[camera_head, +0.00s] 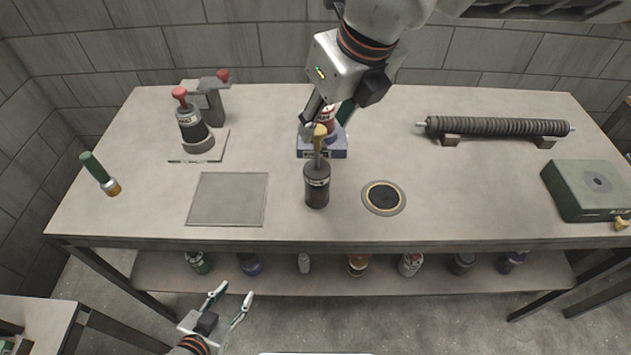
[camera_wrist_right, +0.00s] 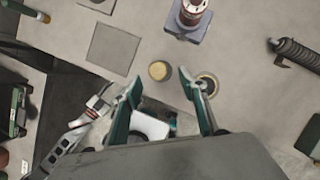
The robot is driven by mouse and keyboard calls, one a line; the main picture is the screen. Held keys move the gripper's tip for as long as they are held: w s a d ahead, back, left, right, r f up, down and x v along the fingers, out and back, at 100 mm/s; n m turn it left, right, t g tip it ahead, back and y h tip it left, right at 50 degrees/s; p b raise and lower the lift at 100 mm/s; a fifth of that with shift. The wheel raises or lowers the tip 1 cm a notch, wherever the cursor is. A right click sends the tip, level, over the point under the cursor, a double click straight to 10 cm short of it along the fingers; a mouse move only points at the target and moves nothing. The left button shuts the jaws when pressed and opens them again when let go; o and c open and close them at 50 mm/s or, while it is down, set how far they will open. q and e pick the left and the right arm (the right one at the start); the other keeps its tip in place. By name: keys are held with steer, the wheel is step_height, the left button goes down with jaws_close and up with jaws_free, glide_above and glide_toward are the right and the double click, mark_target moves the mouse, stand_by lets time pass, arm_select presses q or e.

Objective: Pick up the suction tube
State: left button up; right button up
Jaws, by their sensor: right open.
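A dark cylinder (camera_head: 317,190) with a thin stem and a brass knob (camera_head: 319,131) stands upright near the table's front middle. A long dark ribbed tube (camera_head: 495,126) lies on two blocks at the right. I cannot tell which one is called the suction tube. My right gripper (camera_head: 312,128) is at the brass knob. In the right wrist view my right gripper (camera_wrist_right: 160,78) is open, with the round brass knob (camera_wrist_right: 159,70) between its fingertips and no visible grip on it. My left gripper (camera_head: 232,291) is open and empty in front of the table, below its top.
A blue-based device (camera_head: 322,149) stands behind the cylinder. A flat grey plate (camera_head: 228,200) and a black disc (camera_head: 383,197) lie either side. A red-knobbed device (camera_head: 193,130), a green-handled tool (camera_head: 99,172) and a green box (camera_head: 590,189) are farther out. Several containers stand on the lower shelf.

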mark_target(319, 130)
steer(key=shift+x, duration=2.7)
steer(key=shift+w+a+r, duration=0.1)
steer(key=shift+a, duration=0.1)
jaws_close()
